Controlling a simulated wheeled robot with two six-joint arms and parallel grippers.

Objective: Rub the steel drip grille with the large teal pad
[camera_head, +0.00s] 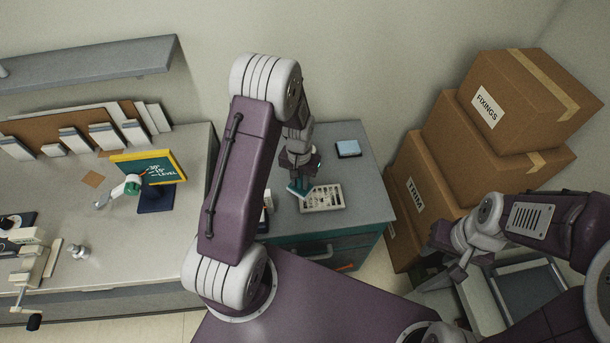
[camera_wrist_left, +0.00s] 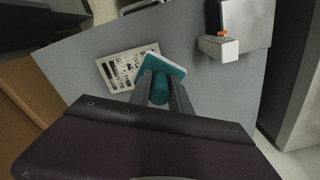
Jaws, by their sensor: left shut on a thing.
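The large teal pad (camera_head: 299,190) is in my left gripper (camera_head: 300,178), above the cabinet top. In the left wrist view, the jaws of the left gripper (camera_wrist_left: 160,92) are closed around the pad's round handle, and its flat teal plate with a pale edge (camera_wrist_left: 168,64) shows beyond them. The pale steel drip grille (camera_head: 322,199) with dark slots lies on the cabinet top, and it also shows in the left wrist view (camera_wrist_left: 118,69). The pad overlaps one end of the grille in view; I cannot tell whether they touch. My right gripper (camera_head: 447,266) hangs at the right, its jaws unclear.
A light blue block on a dark base (camera_head: 348,148) lies behind the grille on the grey cabinet top (camera_head: 368,184). Cardboard boxes (camera_head: 495,150) are stacked at the right. A counter (camera_head: 150,235) with a teal sign (camera_head: 150,166) and tools stands at the left.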

